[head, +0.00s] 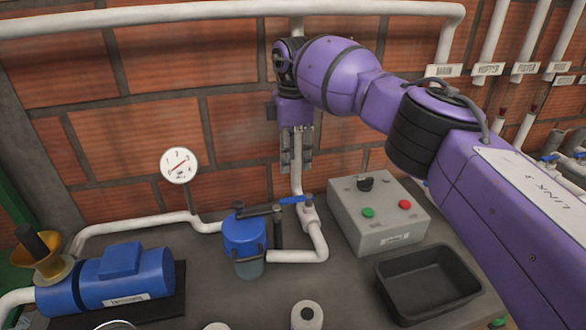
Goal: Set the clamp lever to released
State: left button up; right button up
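A blue-topped canister (245,236) stands on the grey bench, left of the white pipe elbow. A dark lever (259,212) lies roughly level across its top and points right; I take it for the clamp lever, though no label shows. My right gripper (297,168) hangs fingers down, above and right of this lever, in front of the upright white pipe. Its grey fingers look apart with pale pipe showing between them, and nothing is held. A blue valve handle (296,200) sits on the pipe below the fingers. My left gripper is out of view.
A grey control box (379,232) with a black knob, green and red buttons stands to the right. A black tray (384,285) lies in front of it. A blue pump (108,280) is at left. A round gauge (179,166) is near the brick wall.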

aim_at(259, 211)
jog(key=k+l, duration=0.15)
jog(key=k, duration=0.35)
jog(key=k+l, duration=0.2)
jog(key=k, duration=0.25)
